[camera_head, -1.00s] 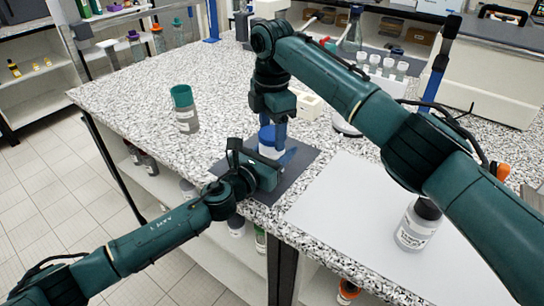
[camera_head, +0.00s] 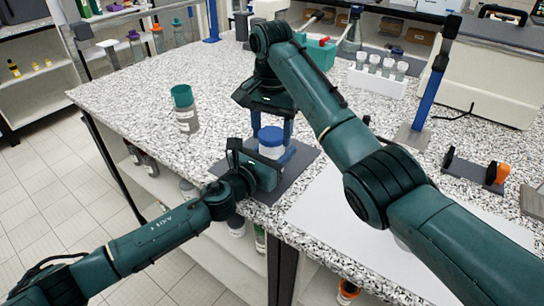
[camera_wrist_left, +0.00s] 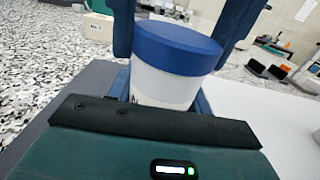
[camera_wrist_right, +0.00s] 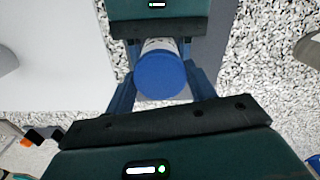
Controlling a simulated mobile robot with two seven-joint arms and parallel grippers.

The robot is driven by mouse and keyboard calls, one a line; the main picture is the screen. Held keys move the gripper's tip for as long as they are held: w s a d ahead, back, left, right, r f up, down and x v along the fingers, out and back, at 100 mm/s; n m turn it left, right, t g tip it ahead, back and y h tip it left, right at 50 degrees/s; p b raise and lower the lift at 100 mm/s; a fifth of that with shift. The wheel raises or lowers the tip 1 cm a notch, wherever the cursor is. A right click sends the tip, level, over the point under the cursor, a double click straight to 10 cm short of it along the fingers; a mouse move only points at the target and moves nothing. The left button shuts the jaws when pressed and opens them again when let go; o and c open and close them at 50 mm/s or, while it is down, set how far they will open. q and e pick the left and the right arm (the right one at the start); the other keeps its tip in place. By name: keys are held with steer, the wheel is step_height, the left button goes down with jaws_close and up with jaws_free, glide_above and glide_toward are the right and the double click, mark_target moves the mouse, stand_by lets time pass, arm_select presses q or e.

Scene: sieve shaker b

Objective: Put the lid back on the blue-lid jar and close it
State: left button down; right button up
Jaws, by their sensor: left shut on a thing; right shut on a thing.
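The white jar (camera_head: 271,153) stands upright on the dark mat (camera_head: 303,160), and its blue lid (camera_head: 270,137) sits level on top. In the left wrist view the blue lid (camera_wrist_left: 178,48) covers the white body (camera_wrist_left: 162,86) with no visible gap. My left gripper (camera_head: 266,160) is shut on the jar's body from the front left, its fingers partly hidden. My right gripper (camera_head: 271,131) points down from above, shut on the lid with one finger on each side. The lid (camera_wrist_right: 160,76) also shows between those fingers in the right wrist view.
A teal-lidded bottle (camera_head: 185,110) stands to the left on the speckled bench. A white tube rack (camera_head: 378,80), a teal box (camera_head: 319,52) and a blue stand (camera_head: 424,105) are behind. A white sheet (camera_head: 320,205) lies at right, partly under my right arm.

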mark_target(272, 133)
steer(key=m, duration=0.5)
steer(key=shift+a, duration=0.1)
steer(key=m, duration=0.5)
steer(key=shift+m, duration=0.4)
steer(key=o, duration=1.2)
steer(key=shift+c, duration=0.2)
step_height(272, 133, up, 2)
steer(key=shift+w, duration=0.1)
step_height(272, 133, up, 10)
arm_select(q)
steer(key=c, duration=0.6)
jaws_free()
